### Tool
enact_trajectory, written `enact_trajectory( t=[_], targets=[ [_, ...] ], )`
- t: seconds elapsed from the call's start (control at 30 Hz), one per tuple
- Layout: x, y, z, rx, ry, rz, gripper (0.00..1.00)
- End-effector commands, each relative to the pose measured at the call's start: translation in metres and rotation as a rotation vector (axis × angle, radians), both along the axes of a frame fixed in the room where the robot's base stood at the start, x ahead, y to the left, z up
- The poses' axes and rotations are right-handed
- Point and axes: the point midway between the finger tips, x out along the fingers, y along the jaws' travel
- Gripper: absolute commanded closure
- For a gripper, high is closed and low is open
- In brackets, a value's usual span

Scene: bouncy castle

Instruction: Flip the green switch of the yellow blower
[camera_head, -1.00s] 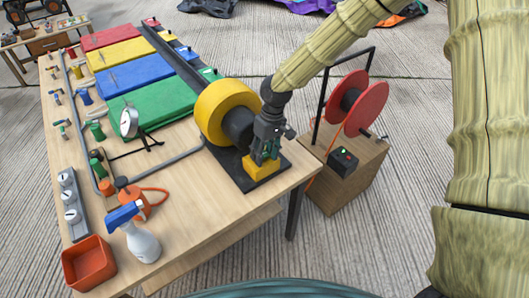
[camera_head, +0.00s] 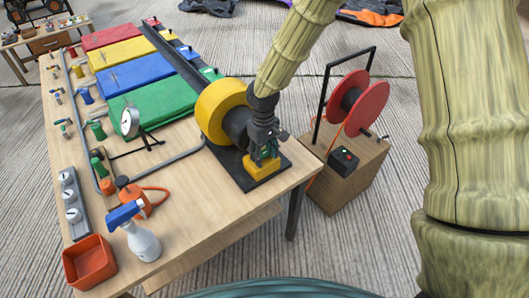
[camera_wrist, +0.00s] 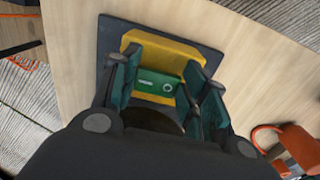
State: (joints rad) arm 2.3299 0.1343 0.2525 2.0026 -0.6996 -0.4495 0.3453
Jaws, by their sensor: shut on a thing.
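The yellow blower (camera_head: 224,108) is a round yellow drum with a dark grey body. It stands on a dark base plate (camera_head: 240,177) near the table's front right corner. A yellow switch box (camera_head: 262,172) sits on the same plate. The green switch (camera_wrist: 157,84) shows on top of that box in the wrist view, with white marks on it. My gripper (camera_head: 264,150) points down over the box. In the head view the fingers mostly hide the switch.
Coloured mats (camera_head: 150,105) and a gauge (camera_head: 129,122) lie to the left. A spray bottle (camera_head: 140,238) and orange tray (camera_head: 90,262) stand at the front left. A red cable reel (camera_head: 362,105) on a wooden box (camera_head: 350,180) stands close on the right.

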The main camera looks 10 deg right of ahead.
Motion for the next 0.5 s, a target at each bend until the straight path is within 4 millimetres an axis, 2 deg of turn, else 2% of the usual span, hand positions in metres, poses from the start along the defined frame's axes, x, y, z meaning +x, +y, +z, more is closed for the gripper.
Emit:
enact_trajectory(
  t=[0.5],
  targets=[
    [-0.0006,0.0009,-0.0004,-0.054,-0.023,0.0,0.79]
  ],
)
